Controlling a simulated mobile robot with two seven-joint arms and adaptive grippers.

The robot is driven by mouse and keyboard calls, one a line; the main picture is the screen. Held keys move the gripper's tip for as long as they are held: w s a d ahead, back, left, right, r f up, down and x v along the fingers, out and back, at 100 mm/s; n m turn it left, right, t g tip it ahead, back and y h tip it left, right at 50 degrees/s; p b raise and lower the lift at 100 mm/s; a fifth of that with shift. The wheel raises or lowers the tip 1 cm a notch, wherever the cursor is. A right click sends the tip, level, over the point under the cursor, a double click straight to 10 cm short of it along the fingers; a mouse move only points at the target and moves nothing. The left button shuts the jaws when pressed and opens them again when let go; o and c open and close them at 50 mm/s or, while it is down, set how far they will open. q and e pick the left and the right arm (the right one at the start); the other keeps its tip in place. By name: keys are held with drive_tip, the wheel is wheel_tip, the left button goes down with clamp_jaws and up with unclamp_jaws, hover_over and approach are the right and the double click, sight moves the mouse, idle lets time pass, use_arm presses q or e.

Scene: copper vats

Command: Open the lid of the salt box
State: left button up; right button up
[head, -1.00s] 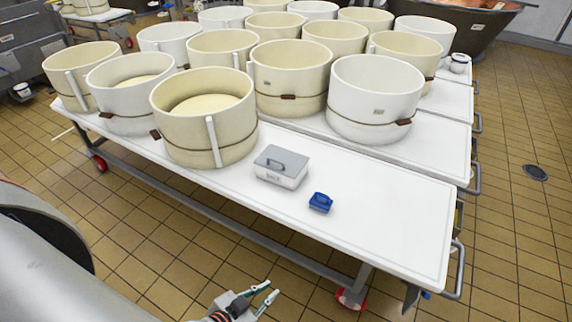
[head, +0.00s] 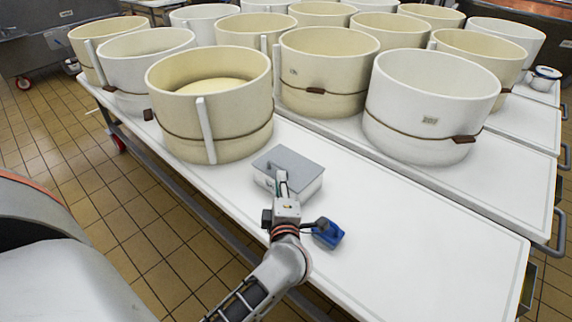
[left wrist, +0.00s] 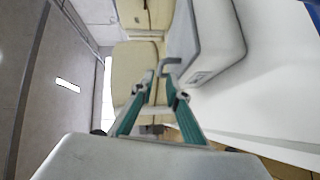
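The salt box (head: 290,182) is a white box with a grey lid (head: 295,160), standing on the white table in front of the vats. The lid lies flat on the box. My left gripper (head: 281,174) reaches over the box's near side, at the lid's handle. In the left wrist view its green fingers (left wrist: 159,78) have a narrow gap between the tips. The grey handle (left wrist: 168,62) shows at the tips, with no clear grip on it; part of it is hidden. The box (left wrist: 215,42) is to the right there. My right gripper is out of view.
A small blue object (head: 328,233) is on the table right beside my left wrist. A large cream vat (head: 225,115) stands close behind the box on the left, and a white vat (head: 425,110) stands behind on the right. The table (head: 430,240) is clear to the right.

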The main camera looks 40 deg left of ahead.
sight(279, 168)
use_arm(q)
drive_tip(key=x, duration=0.3)
drive_tip(key=b+x, duration=0.1)
drive_tip(key=x, duration=0.3)
drive_tip(key=shift+a+f, duration=0.1)
drive_tip(key=shift+f, duration=0.15)
drive_tip(key=shift+w+a+r+b, duration=0.1)
drive_tip(key=shift+w+a+b, duration=0.15)
drive_tip(key=shift+w+b, duration=0.1)
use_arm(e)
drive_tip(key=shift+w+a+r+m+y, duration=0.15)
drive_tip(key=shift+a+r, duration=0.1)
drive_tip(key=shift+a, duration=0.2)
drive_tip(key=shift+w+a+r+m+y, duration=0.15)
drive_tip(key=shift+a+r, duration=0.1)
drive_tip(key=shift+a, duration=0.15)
use_arm(q)
clamp_jaws()
